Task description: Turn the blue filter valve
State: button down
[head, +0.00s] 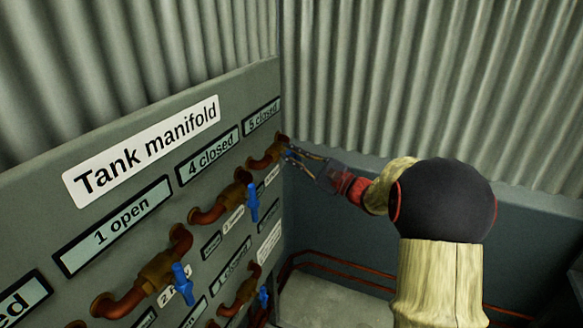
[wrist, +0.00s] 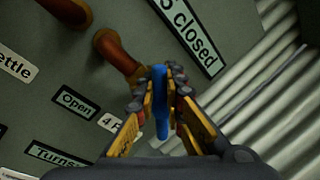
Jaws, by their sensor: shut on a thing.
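The blue filter valve handle (head: 287,153) is on the farthest brass valve of the upper row on the tank manifold panel, near the "5 closed" sign (head: 262,117). My gripper (head: 291,155) reaches it from the right. In the wrist view the blue handle (wrist: 160,112) stands upright between the two fingers of my gripper (wrist: 160,88), which are shut on it. The valve's brass and copper pipe (wrist: 118,55) runs up and left from the handle. A label beginning "4 F" beside the handle is partly hidden by a finger.
Other blue handles hang nearby: one on the neighbouring valve (head: 252,203), one nearer (head: 181,284) and one below (head: 263,298). A corrugated wall (head: 430,80) stands behind. Red rails (head: 340,265) run low at the right.

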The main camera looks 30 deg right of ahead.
jog(key=shift+s+a+f+n+y+b, duration=0.1)
jog(key=shift+f+n+y+b, duration=0.05)
jog(key=shift+n+b, duration=0.55)
jog(key=shift+a+f+n+y+b, duration=0.15)
jog(key=shift+n+b, duration=0.35)
jog(key=shift+b, duration=0.4)
jog(key=shift+d, duration=0.1)
jog(key=c, duration=1.8)
grip_release()
jog(key=shift+c, duration=0.2)
jog(key=v, duration=1.2)
jog(key=shift+d, duration=0.1)
jog(key=s+d, duration=0.5)
jog(key=s, duration=0.1)
